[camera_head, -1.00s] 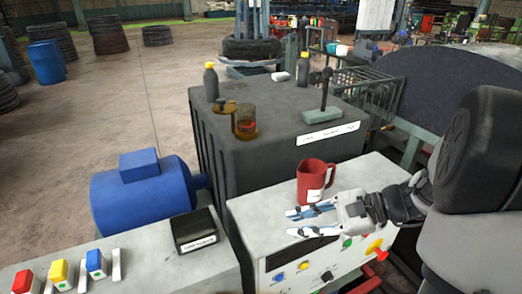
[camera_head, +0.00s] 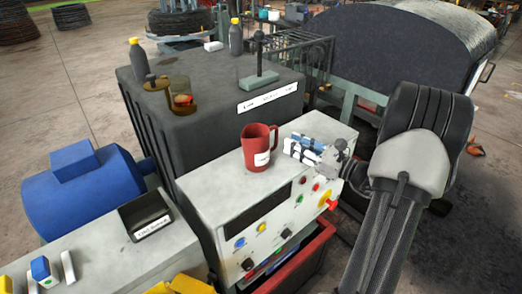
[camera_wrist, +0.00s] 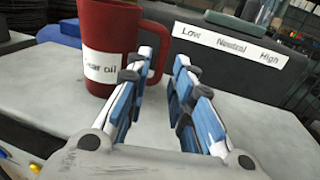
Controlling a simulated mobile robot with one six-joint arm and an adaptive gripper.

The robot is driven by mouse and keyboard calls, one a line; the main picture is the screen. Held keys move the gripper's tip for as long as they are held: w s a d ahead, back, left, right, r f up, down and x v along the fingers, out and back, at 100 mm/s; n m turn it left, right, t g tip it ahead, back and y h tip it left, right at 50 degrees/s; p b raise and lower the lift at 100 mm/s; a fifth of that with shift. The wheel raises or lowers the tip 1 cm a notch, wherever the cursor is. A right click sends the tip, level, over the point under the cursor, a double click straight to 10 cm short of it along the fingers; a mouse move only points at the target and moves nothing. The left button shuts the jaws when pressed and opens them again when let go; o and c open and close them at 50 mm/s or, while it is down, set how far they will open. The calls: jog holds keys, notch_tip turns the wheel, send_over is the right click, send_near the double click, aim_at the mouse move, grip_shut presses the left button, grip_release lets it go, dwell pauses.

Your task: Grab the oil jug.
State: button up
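The oil jug (camera_head: 257,150) is a red mug-like jug with a white label and a handle on its right. It stands upright on the pale top of the control cabinet. In the wrist view the jug (camera_wrist: 103,35) fills the upper left, its label ending in "oil", its top cut off. My gripper (camera_head: 290,146) is open just right of the jug, blue and white fingers pointing toward the handle. In the wrist view the gripper (camera_wrist: 163,58) has a clear gap between its fingers. The left finger overlaps the handle; I cannot tell whether they touch.
A dark box (camera_head: 185,130) stands behind the cabinet (camera_head: 203,192), carrying bottles, a brown cup-like fitting and a lever (camera_head: 259,60). A blue motor (camera_head: 85,190) and a small black tray (camera_head: 147,215) are left. A red bin (camera_head: 318,245) is below the cabinet front.

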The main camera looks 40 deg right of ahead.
aim_at(276, 142)
jog(key=b+x, duration=0.1)
jog(key=x, duration=0.6)
jog(key=shift+w, duration=0.45)
jog(key=shift+d, duration=0.1)
grip_shut()
